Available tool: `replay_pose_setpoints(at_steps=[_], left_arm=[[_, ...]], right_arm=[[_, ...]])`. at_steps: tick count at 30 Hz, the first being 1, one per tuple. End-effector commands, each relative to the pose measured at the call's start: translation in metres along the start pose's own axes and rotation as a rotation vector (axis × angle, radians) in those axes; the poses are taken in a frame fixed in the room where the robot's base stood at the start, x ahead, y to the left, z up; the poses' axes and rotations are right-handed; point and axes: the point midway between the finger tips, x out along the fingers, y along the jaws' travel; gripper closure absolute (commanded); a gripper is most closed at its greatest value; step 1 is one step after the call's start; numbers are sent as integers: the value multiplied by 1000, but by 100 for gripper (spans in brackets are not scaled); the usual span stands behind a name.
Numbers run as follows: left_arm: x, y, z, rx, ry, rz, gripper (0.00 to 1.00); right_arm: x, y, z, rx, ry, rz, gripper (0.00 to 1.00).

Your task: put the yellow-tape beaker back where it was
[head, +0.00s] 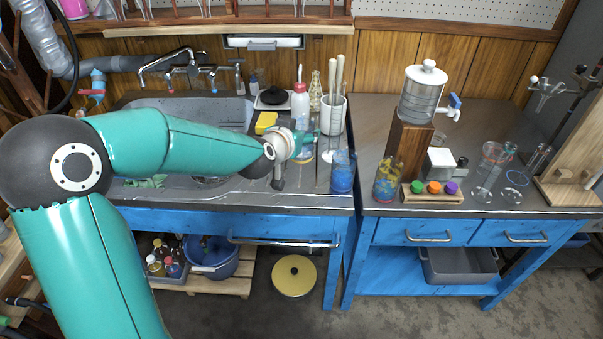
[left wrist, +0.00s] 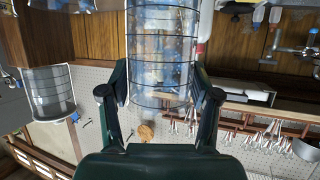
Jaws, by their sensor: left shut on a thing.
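My left gripper (head: 292,142) is at the front right of the sink, reaching in from the left. It is shut on a clear glass beaker (head: 306,151), which is partly hidden by the gripper in the head view. In the left wrist view the fingers (left wrist: 160,92) stand on both sides of this beaker (left wrist: 160,45), which shows dark rings around its wall. I cannot make out its tape colour for sure. A blue-looking beaker (head: 343,173) stands just right of it at the counter edge. Another beaker with yellow and red tones (head: 386,182) stands further right. My right gripper is not in view.
A water dispenser (head: 423,92) on a wooden block, a rack of coloured caps (head: 433,193) and glassware (head: 492,160) occupy the right counter. A white holder of tools (head: 333,115) and a red-capped bottle (head: 300,100) stand behind the gripper. The counter behind the glassware is clear.

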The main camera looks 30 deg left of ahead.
Motion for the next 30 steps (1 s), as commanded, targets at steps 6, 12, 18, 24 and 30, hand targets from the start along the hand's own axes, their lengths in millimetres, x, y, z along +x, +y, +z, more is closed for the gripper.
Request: replay_pose_setpoints(at_steps=[6,12,18,24,30], left_arm=[[17,0,41,0,0,0,84],[22,1,51,0,1,1,84],[32,1,77,0,-3,1,84],[37,2,87,0,3,2,84],[37,2,87,0,2,2,84]], right_arm=[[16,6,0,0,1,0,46],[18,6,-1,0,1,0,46],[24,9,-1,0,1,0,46],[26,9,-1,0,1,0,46],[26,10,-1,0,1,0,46]])
